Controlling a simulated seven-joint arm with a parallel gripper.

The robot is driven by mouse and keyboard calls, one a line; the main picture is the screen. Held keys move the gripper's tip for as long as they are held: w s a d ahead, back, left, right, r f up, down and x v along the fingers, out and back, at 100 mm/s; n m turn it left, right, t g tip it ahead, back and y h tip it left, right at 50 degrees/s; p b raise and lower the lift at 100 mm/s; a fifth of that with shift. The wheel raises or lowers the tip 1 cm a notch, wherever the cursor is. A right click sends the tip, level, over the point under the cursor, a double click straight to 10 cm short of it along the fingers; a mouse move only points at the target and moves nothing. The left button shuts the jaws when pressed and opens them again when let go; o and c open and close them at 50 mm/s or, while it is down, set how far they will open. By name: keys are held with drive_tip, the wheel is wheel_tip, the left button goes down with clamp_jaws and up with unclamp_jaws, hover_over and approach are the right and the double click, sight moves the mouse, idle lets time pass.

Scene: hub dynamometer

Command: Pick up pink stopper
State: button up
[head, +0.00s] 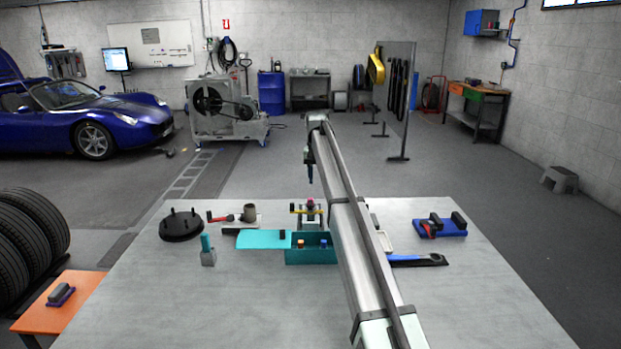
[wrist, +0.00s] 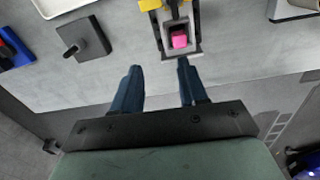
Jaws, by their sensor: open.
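The pink stopper (wrist: 179,40) sits in a square grey holder (wrist: 180,33) with yellow parts, seen from above in the wrist view. In the head view it is a small pinkish spot (head: 310,203) on the stand at the far middle of the table. My gripper (wrist: 160,65) is open and empty, its two dark blue fingers apart. In the wrist view the stopper lies beyond the fingertips, nearer the right finger, and nothing touches it. In the head view my gripper (head: 310,178) hangs above the table near its far edge.
A teal box (head: 305,256) with a teal lid (head: 263,239) stands just in front of the holder. A black pegged disc (head: 181,226), a grey block with a teal peg (head: 208,255), a blue tray (head: 440,227) and a blue-black tool (head: 418,260) lie around. The front left table is clear.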

drive_tip(key=a, duration=0.2)
drive_tip(key=shift+a+f+n+y, duration=0.2)
drive_tip(key=shift+a+n+y, duration=0.1)
drive_tip(key=shift+a, duration=0.1)
drive_tip(key=shift+f, duration=4.4)
drive_tip(key=shift+c, duration=0.3)
drive_tip(key=c, duration=0.7)
drive_tip(key=shift+r, duration=0.1)
drive_tip(key=shift+r, duration=0.1)
drive_tip(key=shift+r, duration=3.8)
drive_tip(key=shift+d, duration=0.1)
